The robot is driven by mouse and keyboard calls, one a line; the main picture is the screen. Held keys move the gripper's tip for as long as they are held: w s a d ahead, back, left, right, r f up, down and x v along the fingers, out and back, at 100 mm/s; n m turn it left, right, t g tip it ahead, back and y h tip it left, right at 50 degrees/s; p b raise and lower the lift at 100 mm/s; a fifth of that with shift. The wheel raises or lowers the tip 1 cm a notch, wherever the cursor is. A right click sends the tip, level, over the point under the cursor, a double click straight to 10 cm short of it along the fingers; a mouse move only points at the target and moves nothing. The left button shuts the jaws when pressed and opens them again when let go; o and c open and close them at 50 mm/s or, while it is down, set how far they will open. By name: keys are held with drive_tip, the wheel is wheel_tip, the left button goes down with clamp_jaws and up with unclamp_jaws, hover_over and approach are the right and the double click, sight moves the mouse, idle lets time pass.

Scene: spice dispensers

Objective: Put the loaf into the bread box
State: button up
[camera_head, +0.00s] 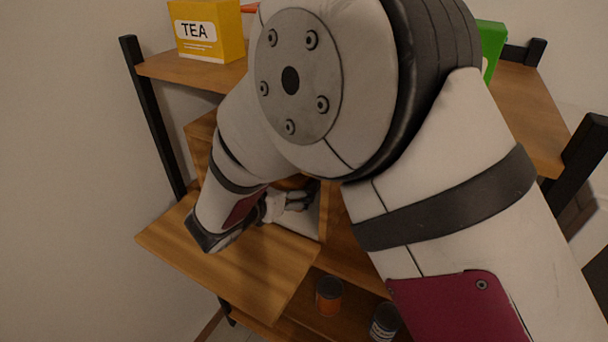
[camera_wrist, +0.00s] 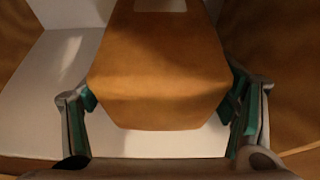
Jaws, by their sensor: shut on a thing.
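The loaf (camera_wrist: 160,75) is a brown block that fills the middle of the wrist view, between the green-padded fingers of my gripper (camera_wrist: 162,98). My gripper is shut on it. In the head view only a small orange-brown piece of the loaf (camera_head: 290,183) shows behind my gripper (camera_head: 297,202). The wooden bread box (camera_head: 197,140) stands on the shelf with its front panel (camera_head: 250,275) folded down. My gripper and the loaf are at its opening, over a pale inside floor (camera_wrist: 45,95). My arm hides most of the box.
A yellow TEA box (camera_head: 207,30) stands on the upper shelf (camera_head: 175,72), with a green box (camera_head: 490,45) at the right. Two cans, one orange (camera_head: 329,296) and one blue-labelled (camera_head: 385,322), stand on a lower shelf. Dark shelf posts (camera_head: 152,115) flank the space.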

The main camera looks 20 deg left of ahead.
drive_tip(key=o, duration=1.8)
drive_tip(key=shift+f, duration=0.1)
drive_tip(key=v, duration=1.2)
drive_tip(key=shift+d+p, duration=0.1)
drive_tip(key=shift+p, duration=0.3)
